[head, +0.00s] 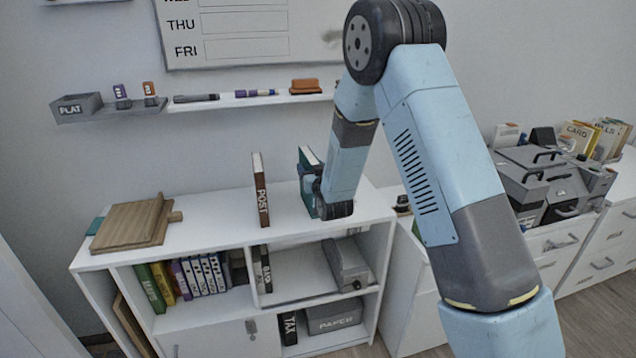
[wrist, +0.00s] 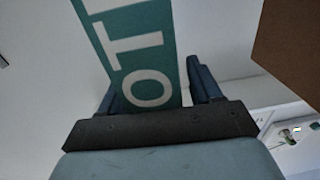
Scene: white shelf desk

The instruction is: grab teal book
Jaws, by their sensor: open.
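The teal book (head: 306,172) stands upright on top of the white shelf desk (head: 225,243), partly hidden behind my arm and gripper. My gripper (head: 319,192) is at the book, low near the desk top. In the wrist view the teal book (wrist: 138,50) shows large white letters and fills much of the space between the two dark fingers of my gripper (wrist: 153,85). The fingers are open, one on each side of the book. A gap shows between the book and the right finger; I cannot tell whether the left finger touches it.
A brown book marked POST (head: 261,190) stands upright left of the teal book. Wooden boards (head: 130,225) lie at the desk's left end. A narrow wall shelf (head: 225,102) with markers hangs above. The desk top between the boards and the brown book is clear.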

